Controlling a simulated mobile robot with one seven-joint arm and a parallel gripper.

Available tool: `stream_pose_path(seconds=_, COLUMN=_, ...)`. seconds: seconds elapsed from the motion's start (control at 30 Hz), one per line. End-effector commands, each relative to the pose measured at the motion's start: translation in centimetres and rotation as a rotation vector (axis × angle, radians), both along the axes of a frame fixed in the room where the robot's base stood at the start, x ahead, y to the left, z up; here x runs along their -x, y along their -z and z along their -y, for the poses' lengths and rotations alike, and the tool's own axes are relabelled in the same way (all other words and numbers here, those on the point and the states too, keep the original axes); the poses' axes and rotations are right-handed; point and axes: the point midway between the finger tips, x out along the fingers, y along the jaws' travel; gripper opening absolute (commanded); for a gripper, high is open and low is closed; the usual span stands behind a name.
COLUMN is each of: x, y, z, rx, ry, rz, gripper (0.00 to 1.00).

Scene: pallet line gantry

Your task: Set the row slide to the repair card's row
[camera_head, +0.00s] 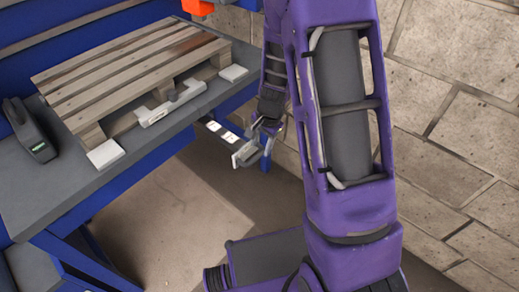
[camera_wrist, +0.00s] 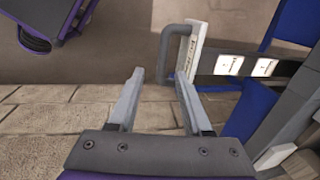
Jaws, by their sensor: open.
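In the wrist view my gripper (camera_wrist: 158,80) is open and empty, its two grey fingers apart. A grey D-shaped handle (camera_wrist: 168,46) on a white lettered plate (camera_wrist: 194,48) is beyond the fingertips, nearest the right finger; the fingers are not closed around it. The plate is at the end of a dark rail (camera_wrist: 206,80) bearing white marked labels (camera_wrist: 228,65). I cannot read the lettering or tell for sure which piece is the row slide. In the head view my gripper (camera_head: 260,130) is close to the plate and handle (camera_head: 246,154). I cannot identify the repair card.
A black handheld device (camera_head: 28,130) stands at the left. A blue frame (camera_head: 70,255) carries the bench. A block wall (camera_head: 460,140) is at right.

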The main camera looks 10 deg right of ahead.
Motion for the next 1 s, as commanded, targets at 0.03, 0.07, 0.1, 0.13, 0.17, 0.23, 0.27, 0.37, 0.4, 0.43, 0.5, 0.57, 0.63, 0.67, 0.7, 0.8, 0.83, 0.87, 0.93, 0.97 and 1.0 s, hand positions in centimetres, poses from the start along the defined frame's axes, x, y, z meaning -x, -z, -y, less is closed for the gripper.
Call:
stream_pose_path(seconds=0.03, x=0.1, y=-1.8, z=0.1, rx=0.000, ry=-0.002, rz=0.005, gripper=0.50)
stream_pose_path(seconds=0.07, x=0.2, y=-2.6, z=0.2, rx=0.001, ry=-0.001, rz=0.004, gripper=0.50)
stream_pose_path(seconds=0.1, x=0.3, y=-3.6, z=0.3, rx=0.000, ry=-0.001, rz=0.005, gripper=0.50)
stream_pose_path(seconds=0.13, x=0.5, y=-4.3, z=0.4, rx=0.001, ry=-0.001, rz=0.004, gripper=0.50)
stream_pose_path(seconds=0.17, x=0.6, y=-5.1, z=0.5, rx=0.000, ry=-0.001, rz=0.004, gripper=0.50)
stream_pose_path(seconds=0.23, x=0.9, y=-6.7, z=0.7, rx=0.000, ry=-0.001, rz=0.004, gripper=0.50)
stream_pose_path(seconds=0.27, x=1.0, y=-7.4, z=0.7, rx=0.001, ry=-0.001, rz=0.003, gripper=0.50)
stream_pose_path(seconds=0.37, x=1.3, y=-9.3, z=1.0, rx=0.001, ry=-0.001, rz=0.003, gripper=0.50)
stream_pose_path(seconds=0.4, x=1.5, y=-10.0, z=1.1, rx=-0.001, ry=0.000, rz=0.001, gripper=0.50)
stream_pose_path(seconds=0.43, x=1.5, y=-10.4, z=1.1, rx=-0.001, ry=0.000, rz=0.001, gripper=0.50)
stream_pose_path(seconds=0.5, x=1.7, y=-11.3, z=1.3, rx=0.000, ry=-0.001, rz=0.000, gripper=0.50)
stream_pose_path(seconds=0.57, x=1.8, y=-11.8, z=1.3, rx=0.000, ry=0.001, rz=-0.001, gripper=0.50)
stream_pose_path(seconds=0.63, x=1.8, y=-12.2, z=1.4, rx=0.000, ry=0.002, rz=-0.001, gripper=0.50)
stream_pose_path(seconds=0.67, x=1.9, y=-12.4, z=1.4, rx=0.000, ry=0.002, rz=-0.002, gripper=0.50)
stream_pose_path(seconds=0.7, x=1.9, y=-12.5, z=1.4, rx=0.000, ry=0.001, rz=-0.002, gripper=0.50)
stream_pose_path(seconds=0.8, x=1.9, y=-12.5, z=1.4, rx=-0.001, ry=0.001, rz=-0.003, gripper=0.50)
stream_pose_path(seconds=0.83, x=1.9, y=-12.5, z=1.4, rx=-0.001, ry=0.001, rz=-0.003, gripper=0.50)
stream_pose_path(seconds=0.87, x=1.9, y=-12.5, z=1.4, rx=-0.001, ry=0.001, rz=-0.003, gripper=0.50)
stream_pose_path(seconds=0.93, x=1.9, y=-12.5, z=1.4, rx=0.000, ry=0.001, rz=-0.002, gripper=0.50)
stream_pose_path(seconds=0.97, x=1.9, y=-12.5, z=1.4, rx=0.000, ry=0.001, rz=-0.002, gripper=0.50)
stream_pose_path(seconds=1.0, x=1.9, y=-12.5, z=1.4, rx=0.000, ry=0.001, rz=-0.002, gripper=0.50)
